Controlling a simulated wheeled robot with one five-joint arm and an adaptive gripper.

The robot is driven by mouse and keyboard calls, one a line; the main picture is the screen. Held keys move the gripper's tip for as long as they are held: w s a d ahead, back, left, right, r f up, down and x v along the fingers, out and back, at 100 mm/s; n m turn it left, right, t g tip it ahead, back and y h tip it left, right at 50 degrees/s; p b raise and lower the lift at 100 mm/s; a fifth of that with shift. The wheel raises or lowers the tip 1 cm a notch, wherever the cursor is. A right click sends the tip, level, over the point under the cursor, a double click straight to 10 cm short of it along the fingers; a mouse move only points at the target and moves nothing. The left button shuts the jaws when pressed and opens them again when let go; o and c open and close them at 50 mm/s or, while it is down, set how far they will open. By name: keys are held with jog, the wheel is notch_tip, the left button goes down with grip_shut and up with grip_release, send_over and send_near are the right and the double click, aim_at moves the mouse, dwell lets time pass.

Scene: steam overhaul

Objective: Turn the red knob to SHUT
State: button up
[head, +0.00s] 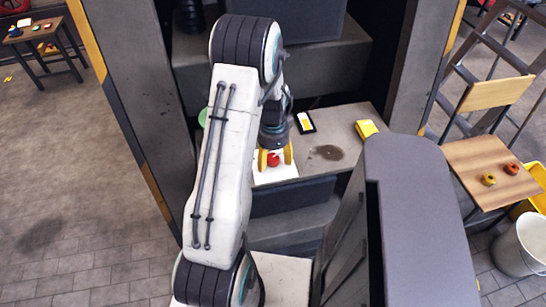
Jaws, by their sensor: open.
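The red knob (273,160) sits on a white plate (285,174) at the front of a grey bench. It is small and partly hidden by my gripper. My gripper (275,158) reaches down over it, with one yellow fingertip on each side of the knob. The fingers are open around the knob; I cannot tell whether either touches it. Any SHUT marking on the plate is not readable, and the knob's turn position cannot be made out.
A grey cabinet (420,200) stands front right. A chair (495,170) and white bucket (522,245) are farther right. Open floor lies left.

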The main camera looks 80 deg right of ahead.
jog(key=c, duration=1.2)
